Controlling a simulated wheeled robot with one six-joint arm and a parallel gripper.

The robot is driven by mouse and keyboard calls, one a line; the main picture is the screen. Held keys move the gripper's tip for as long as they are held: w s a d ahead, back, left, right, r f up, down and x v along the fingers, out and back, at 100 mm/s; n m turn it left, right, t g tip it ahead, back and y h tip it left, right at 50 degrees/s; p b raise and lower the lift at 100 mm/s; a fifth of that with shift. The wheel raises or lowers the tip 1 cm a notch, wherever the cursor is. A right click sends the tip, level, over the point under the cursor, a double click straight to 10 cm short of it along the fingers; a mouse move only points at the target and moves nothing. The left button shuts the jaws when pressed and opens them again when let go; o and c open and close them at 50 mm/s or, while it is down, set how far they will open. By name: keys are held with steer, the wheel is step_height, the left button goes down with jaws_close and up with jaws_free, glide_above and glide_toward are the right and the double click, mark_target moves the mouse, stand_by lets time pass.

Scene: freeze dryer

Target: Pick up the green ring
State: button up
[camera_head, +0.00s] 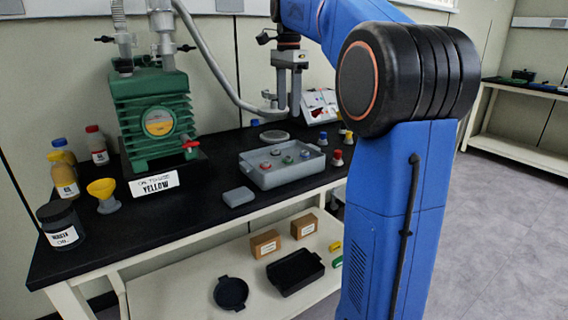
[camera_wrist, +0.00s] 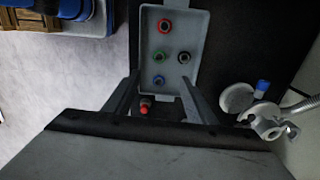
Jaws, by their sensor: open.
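The green ring (camera_wrist: 158,57) lies in a shallow grey tray (camera_wrist: 190,18). In the head view the green ring (camera_head: 288,159) sits near the middle of the tray (camera_head: 281,180). In the wrist view a grey ring (camera_wrist: 184,57) is to its right, a red ring (camera_wrist: 165,25) above it and a blue ring (camera_wrist: 159,80) below it. My gripper (camera_head: 288,110) points down and hangs above the tray, apart from the rings. In the wrist view my gripper (camera_wrist: 160,84) is open and empty, its fingers spread to either side of the blue ring.
The tray stands on a black bench (camera_head: 225,228). A green pump (camera_head: 153,117) and a white label sign (camera_head: 155,185) are to its left. A grey block (camera_head: 238,197) lies close by. A small red-capped bottle (camera_head: 337,158) stands right of the tray. A lower shelf holds boxes.

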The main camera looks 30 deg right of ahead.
mark_target(288, 157)
step_height(288, 157, down, 16)
steer(key=shift+a+f, duration=0.1)
stand_by(0.6)
steer(key=c, duration=1.1)
